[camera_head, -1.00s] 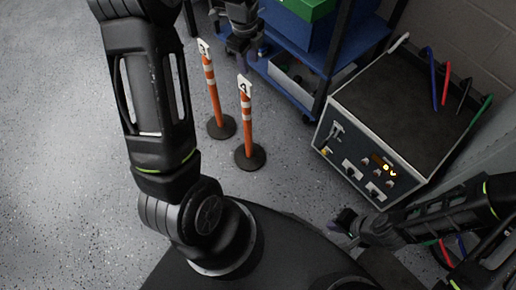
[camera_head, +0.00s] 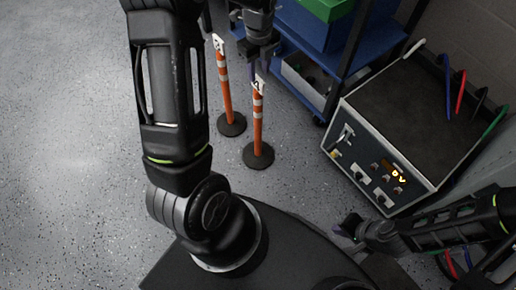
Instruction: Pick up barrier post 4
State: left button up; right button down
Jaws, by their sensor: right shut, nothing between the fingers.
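Two orange-and-white barrier posts stand upright on round dark bases on the floor. The nearer post (camera_head: 258,132) and the post behind it to the left (camera_head: 226,98) each carry a white number tag on top. The digits are too small to read surely, so I cannot tell which is post 4. My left gripper (camera_head: 260,72) points down at the top of the nearer post, its fingers apart and partly covering the tag. I cannot tell whether they touch the post. My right gripper (camera_head: 348,226) is low at the right, shut and empty, away from both posts.
A blue shelf cart (camera_head: 300,85) with a green box (camera_head: 328,8) stands just behind the posts. A grey power unit (camera_head: 415,110) with a lit display and colored cables is at the right. The floor on the left is clear.

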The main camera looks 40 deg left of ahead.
aim_at(258, 77)
pick_arm(q)
jog(key=shift+a+f+b, duration=0.15)
jog(key=shift+f+b, duration=0.45)
jog(key=shift+f, duration=2)
grip_shut()
jog(key=shift+r, duration=0.1)
